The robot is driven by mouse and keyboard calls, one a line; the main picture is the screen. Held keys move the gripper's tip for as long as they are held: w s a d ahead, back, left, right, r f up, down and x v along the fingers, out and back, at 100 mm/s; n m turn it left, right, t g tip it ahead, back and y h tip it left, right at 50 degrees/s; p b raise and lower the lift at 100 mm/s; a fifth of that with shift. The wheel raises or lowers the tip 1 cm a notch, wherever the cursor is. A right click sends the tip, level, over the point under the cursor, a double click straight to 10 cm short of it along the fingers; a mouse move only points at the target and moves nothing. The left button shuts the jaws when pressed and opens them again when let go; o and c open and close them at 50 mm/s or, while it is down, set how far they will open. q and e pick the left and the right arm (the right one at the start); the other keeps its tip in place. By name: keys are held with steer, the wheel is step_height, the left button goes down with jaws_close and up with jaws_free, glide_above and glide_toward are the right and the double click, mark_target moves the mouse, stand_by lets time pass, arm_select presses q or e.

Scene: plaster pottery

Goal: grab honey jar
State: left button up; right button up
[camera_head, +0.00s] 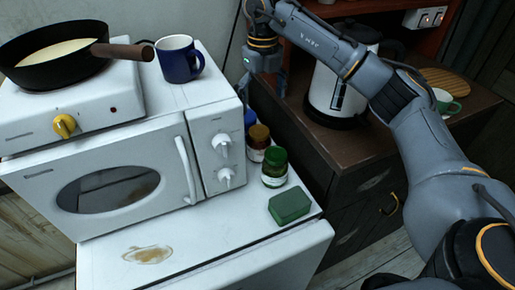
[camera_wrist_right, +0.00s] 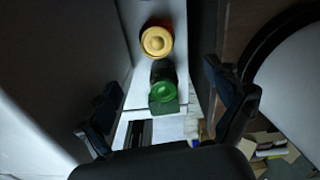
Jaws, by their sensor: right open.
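Several small jars stand in a row on a white surface, right of the microwave. My right gripper (camera_head: 264,84) is open and empty above and behind the row. In the wrist view the yellow lid (camera_wrist_right: 157,41) and green lid (camera_wrist_right: 163,91) show between and beyond the open fingers (camera_wrist_right: 165,110). My left gripper is not in view.
The white microwave (camera_head: 120,188) stands left of the jars, with a blue mug (camera_head: 178,62) and a hotplate with pan (camera_head: 52,50) on top. A green box (camera_head: 289,206) lies in front of the jars. A white kettle (camera_head: 335,98) and a dark cabinet (camera_head: 350,165) are at right.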

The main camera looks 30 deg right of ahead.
mark_target(261, 131)
step_height(261, 131, down, 2)
steer(key=shift+w+f+b, duration=0.15)
steer(key=shift+f+b, duration=0.1)
steer(key=shift+b, duration=0.55)
steer(key=shift+f+b, duration=0.3)
steer(key=shift+f, duration=0.25)
step_height(261, 131, down, 8)
steer(key=shift+r+p, duration=0.15)
steer(key=shift+p, duration=0.25)
steer(key=shift+w+a+f+p, duration=0.15)
steer(key=shift+f+p, duration=0.15)
steer(key=shift+f, duration=1.1)
steer(key=shift+w+a+f+p, duration=0.1)
steer(key=shift+f+p, duration=0.2)
steer(key=shift+f, duration=1.05)
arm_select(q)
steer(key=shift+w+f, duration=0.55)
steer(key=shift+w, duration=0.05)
arm_select(e)
steer(key=shift+c, duration=0.3)
steer(key=c, duration=1.7)
